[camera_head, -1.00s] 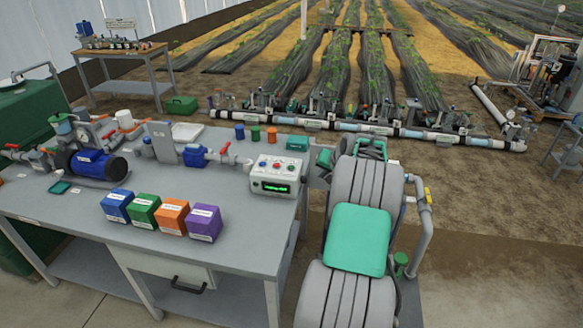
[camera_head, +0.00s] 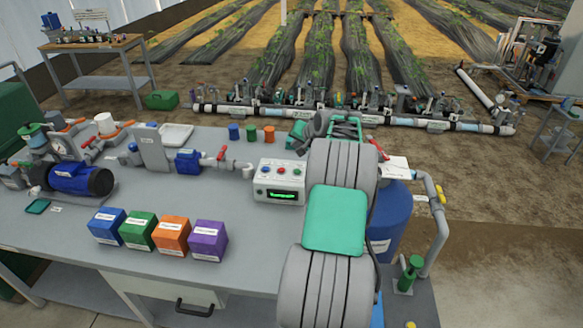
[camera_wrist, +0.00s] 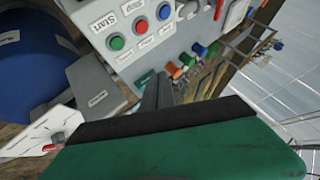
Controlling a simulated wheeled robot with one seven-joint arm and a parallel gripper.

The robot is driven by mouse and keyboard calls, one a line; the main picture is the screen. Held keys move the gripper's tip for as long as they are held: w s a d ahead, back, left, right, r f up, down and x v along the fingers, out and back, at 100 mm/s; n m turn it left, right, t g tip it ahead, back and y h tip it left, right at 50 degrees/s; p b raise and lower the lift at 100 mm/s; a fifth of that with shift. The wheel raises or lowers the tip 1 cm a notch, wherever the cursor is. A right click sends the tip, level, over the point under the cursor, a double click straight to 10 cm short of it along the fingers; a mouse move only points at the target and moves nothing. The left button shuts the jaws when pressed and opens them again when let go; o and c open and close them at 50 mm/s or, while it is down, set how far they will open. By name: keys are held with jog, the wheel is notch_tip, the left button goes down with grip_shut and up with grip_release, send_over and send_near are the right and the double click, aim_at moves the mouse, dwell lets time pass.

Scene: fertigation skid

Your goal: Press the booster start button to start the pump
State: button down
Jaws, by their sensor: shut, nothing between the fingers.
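The control box (camera_head: 278,195) stands on the right part of the bench, with a lit green display and a row of coloured buttons on top. The green button (camera_head: 297,171) is at the right of the row. In the wrist view, the box shows close up; the green button (camera_wrist: 116,43) sits below a "Start" label (camera_wrist: 104,22), beside a red button (camera_wrist: 141,27) and a blue button (camera_wrist: 165,11). My gripper (camera_wrist: 158,82) is shut and empty, its fingertips apart from the green button. In the head view, my arm largely hides my gripper.
Blue, green, orange and purple boxes (camera_head: 208,241) line the bench front. A valve pipe (camera_head: 222,158) stands left of the control box. Small coloured cups (camera_head: 251,133) stand behind it. A blue tank (camera_head: 390,222) and grey pipe (camera_head: 438,235) are at right.

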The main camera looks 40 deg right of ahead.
aim_at(299, 172)
jog(key=f+b, duration=0.1)
jog(key=f, duration=0.2)
jog(key=f+b, duration=0.2)
jog(key=f, duration=0.1)
jog(key=f+b, duration=0.2)
jog(key=shift+s+d+f, duration=0.25)
jog(key=shift+s+f, duration=0.05)
jog(key=shift+f, duration=0.1)
dwell(1.8)
jog(key=shift+f+b, duration=0.3)
jog(key=shift+f, duration=0.1)
